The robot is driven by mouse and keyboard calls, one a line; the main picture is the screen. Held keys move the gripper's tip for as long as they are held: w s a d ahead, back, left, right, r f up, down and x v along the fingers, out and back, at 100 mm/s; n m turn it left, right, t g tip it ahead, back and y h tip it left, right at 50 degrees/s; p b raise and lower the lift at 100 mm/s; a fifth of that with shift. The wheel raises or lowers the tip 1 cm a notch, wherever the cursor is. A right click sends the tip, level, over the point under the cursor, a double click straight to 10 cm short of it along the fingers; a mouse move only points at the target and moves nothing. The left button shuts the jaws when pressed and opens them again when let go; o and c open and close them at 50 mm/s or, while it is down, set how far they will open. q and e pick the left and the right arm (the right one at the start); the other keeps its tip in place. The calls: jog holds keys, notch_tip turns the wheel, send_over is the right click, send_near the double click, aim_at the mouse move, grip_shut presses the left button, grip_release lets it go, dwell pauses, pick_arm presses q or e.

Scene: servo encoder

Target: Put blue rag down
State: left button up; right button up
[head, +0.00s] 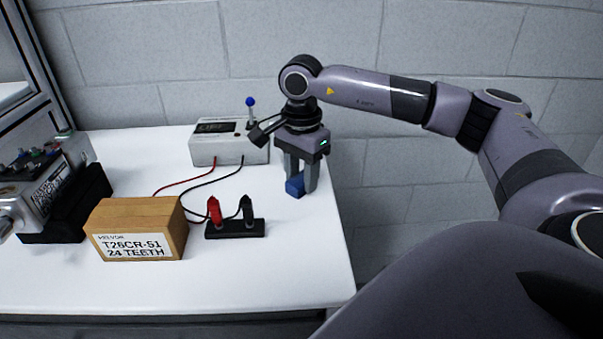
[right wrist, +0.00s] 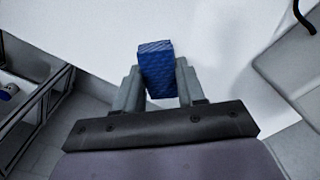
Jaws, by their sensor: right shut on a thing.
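The blue rag (head: 295,185) is a small folded block between the fingers of my right gripper (head: 299,190) in the head view. The gripper points down over the right end of the white table and is shut on the rag. In the right wrist view the rag (right wrist: 157,70) sticks out past the fingertips of the right gripper (right wrist: 160,85), with the white table behind it. I cannot tell whether the rag touches the table top. My left gripper does not show.
A meter box (head: 230,152) with a blue-tipped post stands behind, left of the gripper. Its red and black leads run to a black probe stand (head: 235,229). A wooden box (head: 137,229) and a servo device (head: 50,190) stand further left. Table (head: 290,260) front right is clear.

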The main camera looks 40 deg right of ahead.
aim_at(301, 178)
jog(key=shift+f, duration=0.15)
jog(key=o, duration=1.1)
notch_tip(301, 178, up, 12)
jog(key=shift+r, duration=0.25)
